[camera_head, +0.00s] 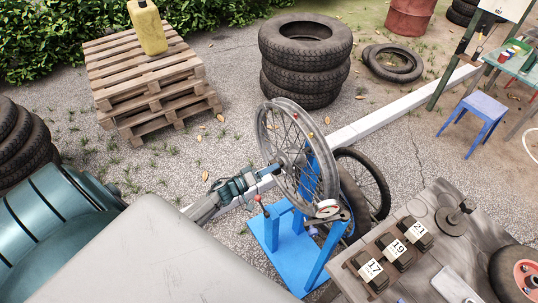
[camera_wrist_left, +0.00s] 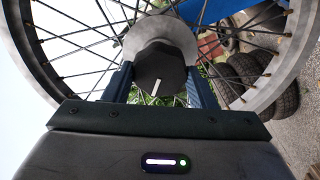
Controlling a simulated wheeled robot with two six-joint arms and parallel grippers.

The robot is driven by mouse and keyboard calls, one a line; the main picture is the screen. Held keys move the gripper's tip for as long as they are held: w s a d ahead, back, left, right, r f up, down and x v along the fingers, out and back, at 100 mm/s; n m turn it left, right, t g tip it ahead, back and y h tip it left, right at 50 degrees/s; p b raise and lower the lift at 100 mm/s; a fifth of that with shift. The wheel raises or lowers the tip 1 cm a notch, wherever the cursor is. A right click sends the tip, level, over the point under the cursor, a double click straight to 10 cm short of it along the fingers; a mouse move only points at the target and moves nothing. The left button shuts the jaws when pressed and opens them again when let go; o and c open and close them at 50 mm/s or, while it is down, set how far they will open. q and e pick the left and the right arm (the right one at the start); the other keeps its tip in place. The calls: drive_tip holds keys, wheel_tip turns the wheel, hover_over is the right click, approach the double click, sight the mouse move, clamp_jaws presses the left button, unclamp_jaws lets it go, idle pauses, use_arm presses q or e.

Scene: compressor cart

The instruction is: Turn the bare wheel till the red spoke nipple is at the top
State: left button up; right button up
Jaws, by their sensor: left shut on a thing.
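The bare wheel (camera_head: 318,150), a grey rim with thin spokes and no tyre, stands upright in a blue stand (camera_head: 270,235). My left gripper (camera_head: 268,172) reaches its hub from the left. In the left wrist view the gripper (camera_wrist_left: 158,82) is shut on a dark faceted hub knob (camera_wrist_left: 158,66), one finger on each side. The knob has a short white mark, near upright there. The wheel's rim (camera_wrist_left: 40,60) and spokes fan out behind it. My right gripper is out of view.
A round dial gauge (camera_head: 328,208) sits at the stand beside the rim. A wheel with a dark tyre (camera_head: 375,180) is behind. A bench (camera_head: 440,240) with numbered dark blocks is at right, stacked tyres (camera_head: 305,70) at the back, pallets (camera_head: 150,80) at left.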

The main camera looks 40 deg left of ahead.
use_arm(q)
drive_tip(key=o, duration=1.4)
drive_tip(key=shift+b+v, duration=1.35)
drive_tip(key=shift+v, duration=4.05)
drive_tip(key=shift+a, duration=0.1)
